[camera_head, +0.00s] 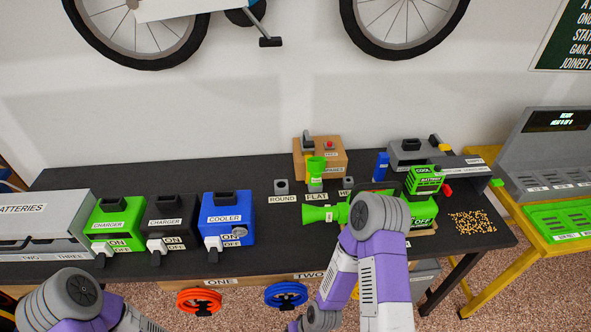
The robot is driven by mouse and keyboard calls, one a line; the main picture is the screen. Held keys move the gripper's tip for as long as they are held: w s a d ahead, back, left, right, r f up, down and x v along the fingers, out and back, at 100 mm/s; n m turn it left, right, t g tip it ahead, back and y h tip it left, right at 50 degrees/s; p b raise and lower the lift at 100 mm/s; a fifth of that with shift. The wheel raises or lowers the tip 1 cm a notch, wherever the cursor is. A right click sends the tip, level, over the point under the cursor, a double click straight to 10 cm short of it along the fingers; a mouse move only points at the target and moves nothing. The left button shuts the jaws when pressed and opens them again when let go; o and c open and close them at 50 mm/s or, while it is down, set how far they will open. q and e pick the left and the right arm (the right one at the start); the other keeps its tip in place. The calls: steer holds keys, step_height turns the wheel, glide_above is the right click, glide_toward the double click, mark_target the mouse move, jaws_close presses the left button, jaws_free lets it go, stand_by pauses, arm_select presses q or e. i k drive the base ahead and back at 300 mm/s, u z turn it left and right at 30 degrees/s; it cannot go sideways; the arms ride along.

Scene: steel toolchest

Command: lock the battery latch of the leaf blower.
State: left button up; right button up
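The green leaf blower (341,212) lies on the dark workbench, its flared nozzle pointing left. A green battery block (424,180) marked "COOL" and "BATTERIE" sits at its right end, raised above the body. A small red piece (447,190) sticks out just right of the battery; I cannot tell whether it is the latch, or its position. An "OFF" label shows below the battery. My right arm's grey joint covers the blower's middle. Neither gripper shows: my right arm folds down past the bottom edge, and only part of my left arm is at the lower left.
On the workbench (150,268) stand a grey batteries box (40,215), green charger (115,217), black charger (170,217) and blue cooler (227,212). A wooden block (330,160) stands behind the blower. Yellowish pellets (472,222) lie to its right. A yellow-framed table (500,260) is farther right.

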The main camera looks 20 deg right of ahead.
mark_target(446, 188)
steer(key=z, duration=0.35)
steer(key=k, duration=0.9)
steer(key=z, duration=0.75)
steer(key=i, duration=0.55)
